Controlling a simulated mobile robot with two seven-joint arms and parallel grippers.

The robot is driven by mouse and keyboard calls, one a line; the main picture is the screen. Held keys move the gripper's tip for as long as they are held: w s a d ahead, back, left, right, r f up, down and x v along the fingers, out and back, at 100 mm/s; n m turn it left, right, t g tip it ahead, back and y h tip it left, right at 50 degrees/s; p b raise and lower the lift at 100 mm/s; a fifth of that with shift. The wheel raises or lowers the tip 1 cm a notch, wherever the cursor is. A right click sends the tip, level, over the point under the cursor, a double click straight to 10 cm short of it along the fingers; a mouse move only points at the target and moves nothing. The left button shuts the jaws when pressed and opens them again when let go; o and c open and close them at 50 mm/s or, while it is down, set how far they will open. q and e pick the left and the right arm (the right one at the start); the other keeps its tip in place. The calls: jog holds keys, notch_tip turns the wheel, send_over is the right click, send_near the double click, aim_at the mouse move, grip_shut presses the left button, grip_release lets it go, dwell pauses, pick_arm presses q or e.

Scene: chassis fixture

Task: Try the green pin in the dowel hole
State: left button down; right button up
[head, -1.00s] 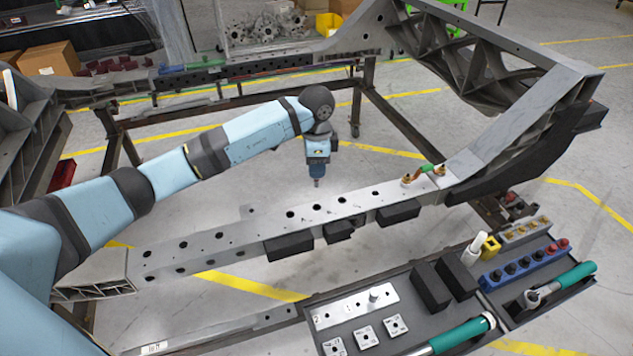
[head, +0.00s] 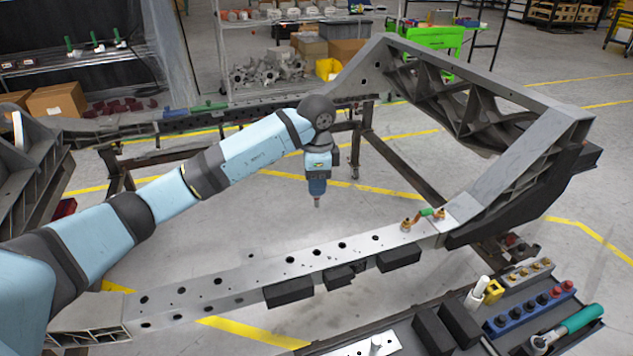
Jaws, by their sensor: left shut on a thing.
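My left gripper (head: 317,198) hangs pointing down over the far side of the long grey beam (head: 240,283), apart from it. It is shut on a small piece at its tip, too small here to identify; no green shows on it. The beam's top has several dark holes (head: 317,252); I cannot tell which is the dowel hole. A green piece (head: 427,212) lies between two brass-coloured fittings (head: 407,225) on the beam's right part. My right gripper is not in view.
Black blocks (head: 290,291) sit along the beam's near side. At the lower right is a tray with a blue socket rack (head: 530,312), a yellow piece (head: 493,291) and a green-handled ratchet (head: 580,319).

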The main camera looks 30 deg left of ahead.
pick_arm(q)
jog(key=shift+r+p, duration=2.6)
jog(key=shift+r, duration=0.5)
